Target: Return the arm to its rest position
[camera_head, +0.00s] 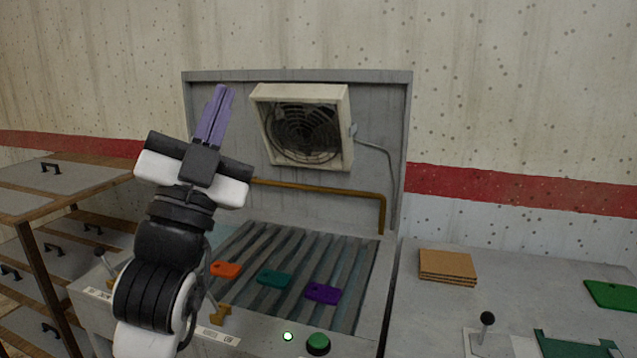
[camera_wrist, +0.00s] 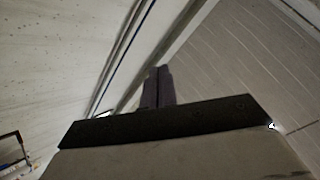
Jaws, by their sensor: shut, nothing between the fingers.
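My gripper (camera_head: 221,90) is raised above the left part of the machine in the head view, its purple fingers pointing up and together. It is shut and empty. In the wrist view the fingers (camera_wrist: 157,72) also sit side by side, with blurred grey and pale surfaces beyond them. My arm rises from the lower left of the head view and hides part of the machine's front left. The gripper is apart from the tags on the rack below it.
An orange tag (camera_head: 226,269), a teal tag (camera_head: 274,277) and a purple tag (camera_head: 323,293) lie on the slatted rack (camera_head: 345,262). A fan box (camera_head: 344,95) hangs on the back panel. Drawers (camera_head: 70,178) stand left. Brown sheets (camera_head: 447,266) lie on the right counter.

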